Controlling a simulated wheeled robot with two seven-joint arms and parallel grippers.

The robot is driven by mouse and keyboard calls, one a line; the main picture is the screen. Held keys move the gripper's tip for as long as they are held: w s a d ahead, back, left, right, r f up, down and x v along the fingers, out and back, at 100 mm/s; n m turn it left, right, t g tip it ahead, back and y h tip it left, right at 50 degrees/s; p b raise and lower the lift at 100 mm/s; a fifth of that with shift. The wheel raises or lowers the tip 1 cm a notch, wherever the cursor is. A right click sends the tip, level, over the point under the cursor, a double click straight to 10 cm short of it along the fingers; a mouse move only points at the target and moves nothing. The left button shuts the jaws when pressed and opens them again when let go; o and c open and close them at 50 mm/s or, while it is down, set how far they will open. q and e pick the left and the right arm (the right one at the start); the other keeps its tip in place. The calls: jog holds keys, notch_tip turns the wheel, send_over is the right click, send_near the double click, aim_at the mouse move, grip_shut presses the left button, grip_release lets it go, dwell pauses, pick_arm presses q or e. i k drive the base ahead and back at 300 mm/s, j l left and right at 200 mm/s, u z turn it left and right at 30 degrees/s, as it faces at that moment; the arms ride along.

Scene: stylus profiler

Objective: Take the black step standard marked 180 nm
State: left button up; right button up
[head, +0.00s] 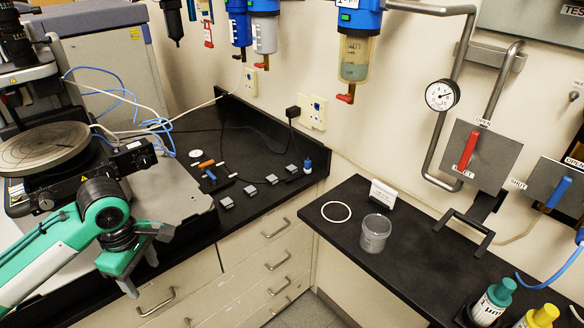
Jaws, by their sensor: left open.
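Several small step standards lie in a slanting row on the black counter: one at the near left (226,203), then one (250,190), one (271,179) and one at the far right (291,169). They look like small dark blocks with greyish tops. Their markings are too small to read, so I cannot tell which is the 180 nm one. My left gripper (146,262) is open and empty, in front of the instrument at the lower left, apart from the standards and to their left. My right gripper is not in view.
The profiler with its round stage (42,148) stands left. The right counter holds a beaker (375,234), a white ring (336,211) and capped bottles (492,302). A gap separates the counters.

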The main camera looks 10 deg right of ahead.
aim_at(291, 169)
jog(key=l+z, duration=0.15)
jog(key=z, duration=0.25)
jog(key=i+l+z, duration=0.1)
jog(key=z, duration=0.3)
jog(key=i+j+z, duration=0.4)
jog(key=i+j, duration=0.35)
jog(key=j, duration=0.15)
jog(key=i+j+z, duration=0.1)
jog(key=i+j, duration=0.25)
jog(key=j, duration=0.1)
